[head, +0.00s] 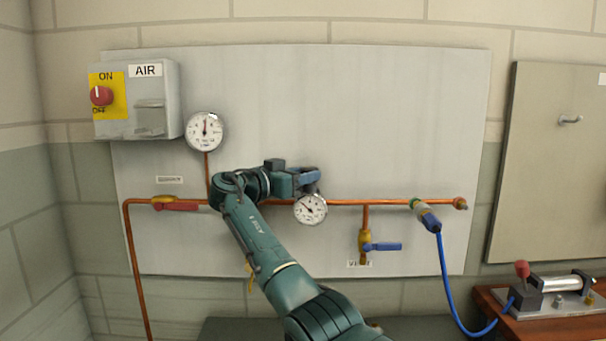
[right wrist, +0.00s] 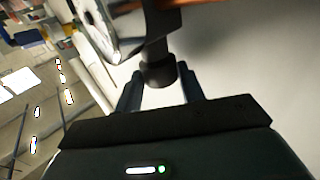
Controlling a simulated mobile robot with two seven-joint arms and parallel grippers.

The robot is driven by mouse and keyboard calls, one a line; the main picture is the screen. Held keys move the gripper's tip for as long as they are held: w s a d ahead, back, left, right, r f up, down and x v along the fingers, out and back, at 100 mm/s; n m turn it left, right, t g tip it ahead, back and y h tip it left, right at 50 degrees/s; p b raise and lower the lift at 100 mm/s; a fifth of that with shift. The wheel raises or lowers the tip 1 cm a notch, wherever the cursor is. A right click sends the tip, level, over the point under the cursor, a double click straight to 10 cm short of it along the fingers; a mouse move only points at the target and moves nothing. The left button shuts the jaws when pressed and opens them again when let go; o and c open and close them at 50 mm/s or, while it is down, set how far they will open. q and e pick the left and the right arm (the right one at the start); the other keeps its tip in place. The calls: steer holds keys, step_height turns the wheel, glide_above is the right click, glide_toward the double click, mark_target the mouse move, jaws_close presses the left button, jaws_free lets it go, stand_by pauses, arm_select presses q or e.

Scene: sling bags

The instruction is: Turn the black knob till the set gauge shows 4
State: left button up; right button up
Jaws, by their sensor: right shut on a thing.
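The small round gauge with a white face (head: 310,209) sits on the copper pipe, just below my right gripper. Its needle points to the upper left; the numbers are too small to read. My right gripper (head: 312,179) reaches in from the left above this gauge. In the right wrist view, the black knob (right wrist: 158,73) stands between the two fingers of my right gripper (right wrist: 160,88), which is shut on it. A gauge (right wrist: 97,28) shows there edge-on at the upper left. In the head view the knob is hidden behind the gripper. My left gripper is not in view.
A larger gauge (head: 205,131) stands higher on the left, its needle near upright. An AIR box (head: 160,100) with a red knob (head: 101,96) is at upper left. A red-handled valve (head: 175,206), a blue-handled valve (head: 383,246) and a blue hose (head: 446,275) line the pipe.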

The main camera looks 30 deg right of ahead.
steer(key=shift+w+m+g, duration=0.1)
steer(key=shift+m+g, duration=0.3)
steer(key=shift+g, duration=0.2)
steer(key=shift+g+p, duration=0.3)
steer(key=shift+g, duration=0.1)
steer(key=o, duration=1)
steer(key=shift+r, duration=0.1)
steer(key=shift+t, duration=0.4)
